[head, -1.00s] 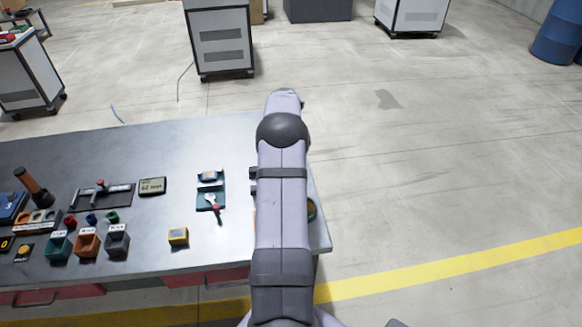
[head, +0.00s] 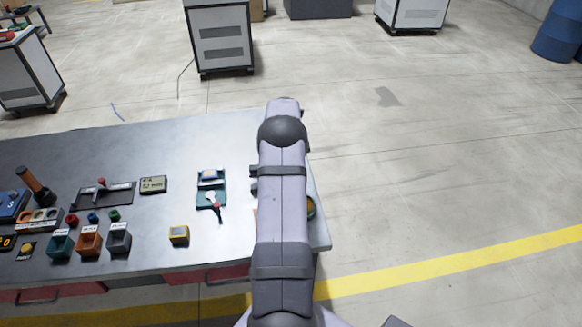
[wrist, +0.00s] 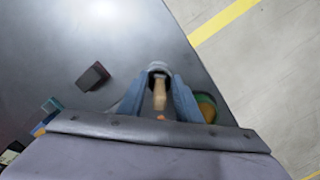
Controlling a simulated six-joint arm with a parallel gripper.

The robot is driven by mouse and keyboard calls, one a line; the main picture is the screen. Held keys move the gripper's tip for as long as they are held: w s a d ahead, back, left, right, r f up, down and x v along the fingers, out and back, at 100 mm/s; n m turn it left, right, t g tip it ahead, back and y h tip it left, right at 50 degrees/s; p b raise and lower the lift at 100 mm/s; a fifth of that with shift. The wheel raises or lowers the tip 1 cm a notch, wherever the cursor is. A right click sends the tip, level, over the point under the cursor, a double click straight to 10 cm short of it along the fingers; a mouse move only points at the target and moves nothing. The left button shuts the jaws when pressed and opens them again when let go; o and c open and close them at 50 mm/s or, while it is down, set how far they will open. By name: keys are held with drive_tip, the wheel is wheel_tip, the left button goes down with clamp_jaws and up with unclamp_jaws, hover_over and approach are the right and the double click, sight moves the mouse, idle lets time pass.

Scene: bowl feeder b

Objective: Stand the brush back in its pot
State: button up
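In the wrist view the two blue-grey fingers of my gripper (wrist: 159,92) reach forward, with a gap between them. A tan wooden handle, which looks like the brush (wrist: 160,96), lies between the fingers. A pale grey round rim (wrist: 158,67), perhaps the pot, shows at the fingertips just past the handle. I cannot tell whether the fingers touch the handle, or whether the brush is in the pot. A small orange spot shows between the fingers near the palm. In the head view my arm hides the gripper, brush and pot.
A green round container (wrist: 206,107) with orange-brown contents stands right of the fingers, near the table (head: 150,235) edge. A dark block (wrist: 93,76) lies to the left.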

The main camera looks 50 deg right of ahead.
drive_tip(key=shift+r, duration=0.1)
drive_tip(key=r+b, duration=0.1)
drive_tip(key=r, duration=0.3)
drive_tip(key=a+r+b, duration=0.1)
drive_tip(key=r, duration=0.3)
drive_tip(key=r+b, duration=0.1)
drive_tip(key=r, duration=0.3)
drive_tip(key=shift+a, duration=0.2)
drive_tip(key=shift+w+a, duration=0.1)
drive_tip(key=w+a+m, duration=0.2)
drive_tip(key=a+m, duration=0.2)
drive_tip(key=a, duration=1)
drive_tip(key=w+a+m, duration=0.2)
drive_tip(key=a+m, duration=0.3)
drive_tip(key=a, duration=0.8)
drive_tip(key=s+a+f+m, duration=0.2)
drive_tip(key=s+a+m, duration=0.2)
drive_tip(key=s+a, duration=0.3)
drive_tip(key=s+a+f+m+y, duration=0.1)
drive_tip(key=s+a+m, duration=0.4)
drive_tip(key=a, duration=0.7)
drive_tip(key=s+f, duration=0.1)
drive_tip(key=s, duration=0.1)
drive_tip(key=shift+s+f, duration=0.2)
drive_tip(key=shift+s, duration=0.15)
